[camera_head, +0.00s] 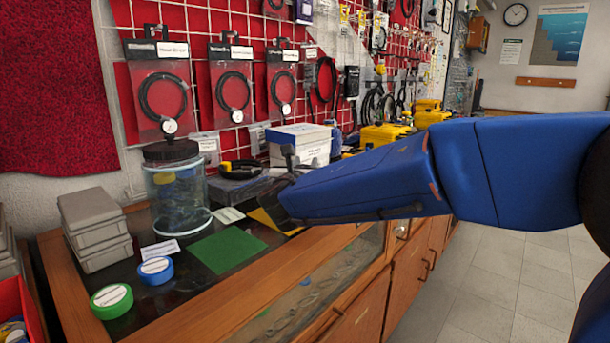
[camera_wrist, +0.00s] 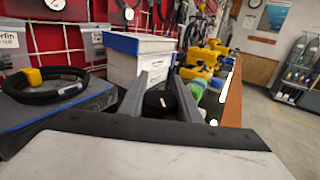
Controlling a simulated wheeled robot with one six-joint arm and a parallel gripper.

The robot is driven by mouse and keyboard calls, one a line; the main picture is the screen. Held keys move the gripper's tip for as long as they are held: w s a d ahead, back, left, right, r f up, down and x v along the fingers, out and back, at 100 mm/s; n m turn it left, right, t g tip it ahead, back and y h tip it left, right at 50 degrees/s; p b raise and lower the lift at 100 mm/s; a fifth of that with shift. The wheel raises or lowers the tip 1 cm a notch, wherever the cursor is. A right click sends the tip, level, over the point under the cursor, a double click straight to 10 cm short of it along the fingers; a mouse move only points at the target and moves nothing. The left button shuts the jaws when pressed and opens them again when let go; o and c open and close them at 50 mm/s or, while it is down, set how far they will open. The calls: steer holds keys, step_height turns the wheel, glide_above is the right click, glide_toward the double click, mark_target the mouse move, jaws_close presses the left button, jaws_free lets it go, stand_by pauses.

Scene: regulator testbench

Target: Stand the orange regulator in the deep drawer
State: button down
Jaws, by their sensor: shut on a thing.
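My gripper (camera_head: 283,185) is over the wooden counter, beside a blue-grey box, in the head view. In the wrist view my gripper's two grey fingers (camera_wrist: 162,96) are closed on a dark round thing (camera_wrist: 158,104). Most of it is hidden, and I cannot tell whether it is the orange regulator. A black hose coil with a yellow-orange piece (camera_wrist: 34,77) lies on the blue-grey box at left; it also shows in the head view (camera_head: 226,166). Wooden fronts (camera_head: 358,322) run below the counter; I cannot tell which is the deep drawer, and none looks clearly open.
A glass jar (camera_head: 178,195), stacked grey boxes (camera_head: 97,230), a green mat (camera_head: 228,250) and blue (camera_head: 155,270) and green (camera_head: 111,301) round tins occupy the counter. A white box with a blue lid (camera_head: 299,143) and several yellow cases (camera_head: 385,134) stand farther along. The tiled floor (camera_head: 480,285) is clear.

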steer(key=shift+f, duration=1.45)
steer(key=shift+f, duration=0.1)
steer(key=c, duration=1.3)
jaws_free()
steer(key=s, duration=0.8)
steer(key=s+a, duration=0.1)
steer(key=s, duration=0.3)
steer(key=shift+a, duration=0.1)
